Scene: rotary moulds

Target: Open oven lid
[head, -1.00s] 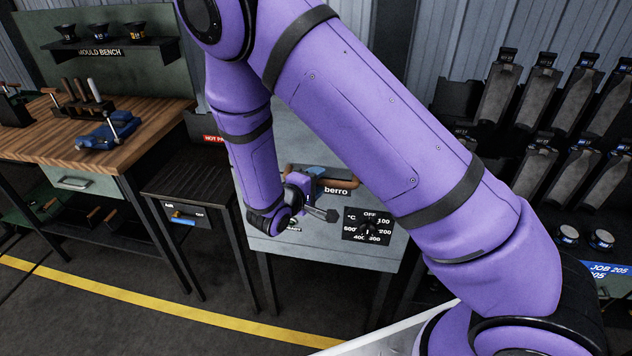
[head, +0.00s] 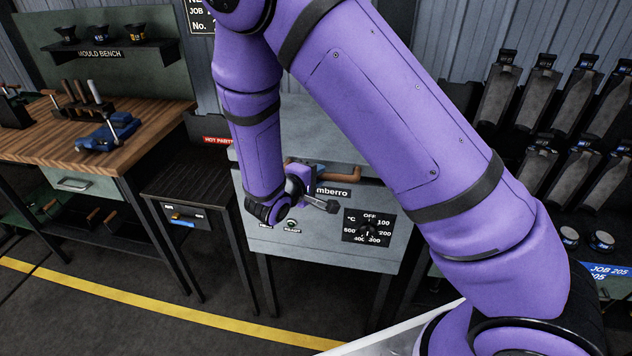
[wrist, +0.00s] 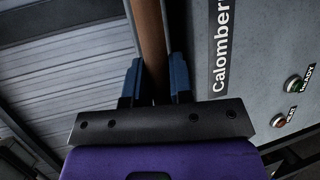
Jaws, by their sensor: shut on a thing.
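The oven (head: 330,235) is a grey box on legs with a Calomberro label and a temperature dial. Its grey lid (head: 310,125) lies on top, partly hidden behind my arm. A copper-brown bar handle (head: 338,173) runs along the lid's front. In the wrist view my gripper (wrist: 156,82) has its blue fingers on either side of this handle (wrist: 151,30), shut on it. In the head view my wrist hides the fingers at the handle's left part. I cannot tell how wide any gap under the lid is.
The temperature dial (head: 368,228) and small buttons (head: 291,225) are on the oven's front, just below my wrist. A dark slatted stand (head: 185,185) is left of the oven, then a wooden bench (head: 80,140). Racks of moulds (head: 540,100) stand on the right.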

